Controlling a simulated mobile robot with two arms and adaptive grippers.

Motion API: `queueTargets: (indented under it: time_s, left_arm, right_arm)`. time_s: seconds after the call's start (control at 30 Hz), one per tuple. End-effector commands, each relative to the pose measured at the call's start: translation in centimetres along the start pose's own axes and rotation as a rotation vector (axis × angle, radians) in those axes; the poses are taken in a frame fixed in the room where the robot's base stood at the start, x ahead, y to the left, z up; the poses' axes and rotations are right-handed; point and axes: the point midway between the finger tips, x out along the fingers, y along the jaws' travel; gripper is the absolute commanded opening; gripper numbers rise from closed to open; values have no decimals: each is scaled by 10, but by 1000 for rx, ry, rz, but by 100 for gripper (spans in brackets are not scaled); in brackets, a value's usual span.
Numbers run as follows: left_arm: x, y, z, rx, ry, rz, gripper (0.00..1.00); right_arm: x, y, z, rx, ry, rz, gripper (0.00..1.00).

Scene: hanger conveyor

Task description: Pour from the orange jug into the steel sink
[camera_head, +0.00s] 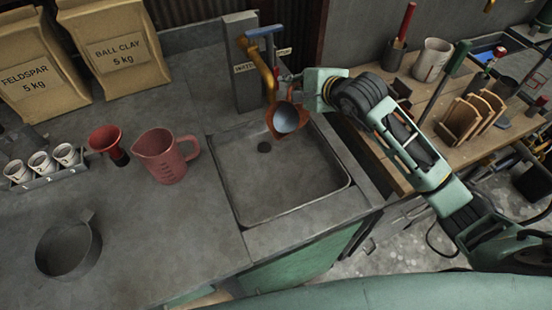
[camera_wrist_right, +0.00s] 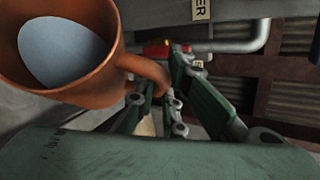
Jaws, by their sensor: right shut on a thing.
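The orange jug (camera_head: 283,120) is in the air over the far right part of the steel sink (camera_head: 290,190), tilted with its mouth toward the head camera. Pale blue-grey contents show inside its mouth. My right gripper (camera_head: 292,82) is shut on the jug's handle. In the right wrist view the jug (camera_wrist_right: 75,50) fills the upper left, and the fingers of my right gripper (camera_wrist_right: 160,98) close around its handle. No stream is visible leaving the jug. The sink basin looks empty, with a dark drain. My left gripper is not in view.
A brass faucet (camera_head: 258,68) arches over the sink's back edge, close to the jug. A pink measuring jug (camera_head: 163,158), red funnel (camera_head: 107,142) and grey pan (camera_head: 70,250) stand on the counter left. A wooden bench (camera_head: 405,140) with tools is right.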

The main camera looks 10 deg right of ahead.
Motion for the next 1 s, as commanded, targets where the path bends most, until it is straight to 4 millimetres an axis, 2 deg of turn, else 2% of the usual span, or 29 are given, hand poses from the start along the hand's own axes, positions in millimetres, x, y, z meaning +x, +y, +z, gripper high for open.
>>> queueTargets:
  time_s: [0.23,0.77,1.0]
  left_arm:
    - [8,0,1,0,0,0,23]
    - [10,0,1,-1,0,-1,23]
    - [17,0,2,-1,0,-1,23]
  right_arm:
    - [-2,0,2,-25,5,-28,0]
    - [-3,-1,3,-35,8,-38,0]
    - [-3,1,4,-49,12,-51,0]
